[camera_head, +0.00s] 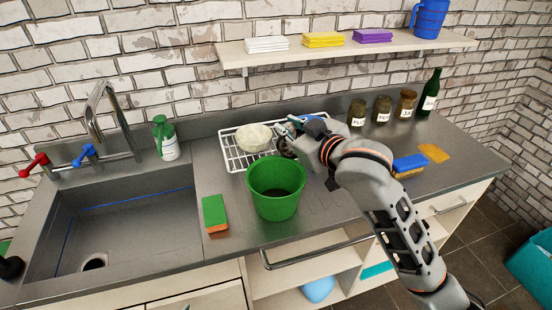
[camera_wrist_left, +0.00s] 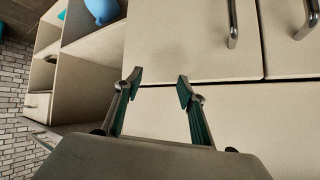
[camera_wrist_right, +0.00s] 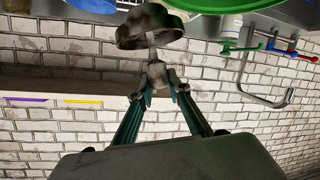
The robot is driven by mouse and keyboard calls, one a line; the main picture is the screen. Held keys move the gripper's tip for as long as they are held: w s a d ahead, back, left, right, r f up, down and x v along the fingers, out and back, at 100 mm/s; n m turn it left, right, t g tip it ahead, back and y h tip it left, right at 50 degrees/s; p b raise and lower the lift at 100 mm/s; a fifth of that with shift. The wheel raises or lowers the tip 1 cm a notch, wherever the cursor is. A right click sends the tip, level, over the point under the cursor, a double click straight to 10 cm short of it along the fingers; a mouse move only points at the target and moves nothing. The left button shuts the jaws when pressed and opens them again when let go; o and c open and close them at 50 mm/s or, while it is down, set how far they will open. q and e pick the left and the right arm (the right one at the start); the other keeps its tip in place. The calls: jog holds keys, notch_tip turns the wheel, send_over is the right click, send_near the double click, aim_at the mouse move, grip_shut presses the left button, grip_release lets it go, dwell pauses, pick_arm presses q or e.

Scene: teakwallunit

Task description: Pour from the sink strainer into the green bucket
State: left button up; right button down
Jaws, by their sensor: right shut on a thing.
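The green bucket (camera_head: 275,190) stands upright on the counter, in front of the dish rack. My right gripper (camera_wrist_right: 161,88) is shut on the knob of the sink strainer (camera_wrist_right: 150,30), a small dark round cup on a short stem. In the head view the strainer (camera_head: 286,148) shows only partly, just behind the bucket's far rim and above the counter. In the right wrist view the bucket's green edge (camera_wrist_right: 220,4) is beyond the strainer. Whether anything is in the strainer is hidden. My left gripper (camera_wrist_left: 160,84) is open and empty in front of the cabinet doors.
A wire dish rack (camera_head: 234,160) with a cream bowl (camera_head: 254,137) is behind the bucket. A green and orange sponge (camera_head: 215,213) lies left of it, beside the sink (camera_head: 120,235). Jars (camera_head: 381,110) and a bottle (camera_head: 430,92) stand at the back right.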

jog(key=shift+w+d+r+m+g+y, duration=0.15)
jog(key=shift+w+d+m+g, duration=0.15)
jog(key=shift+w+d+m, duration=0.25)
jog(key=shift+w+d+r+m+g+y, duration=0.15)
jog(key=shift+w+d+m+g, duration=0.15)
jog(key=shift+w+d+m, duration=0.2)
jog(key=shift+f, duration=0.15)
jog(key=shift+r+m, duration=0.25)
jog(key=shift+r, duration=1.3)
jog(key=s+d+r+m+t+h, duration=0.1)
jog(key=s+d+m+h, duration=0.2)
jog(key=d, duration=0.6)
jog(key=s+d+r+m+h, duration=0.2)
jog(key=s+d+m+h, duration=0.1)
jog(key=s+d, duration=0.4)
jog(key=d+h, duration=0.1)
jog(key=d, duration=0.2)
jog(key=shift+d+m+t, duration=0.3)
jog(key=shift+t, duration=0.1)
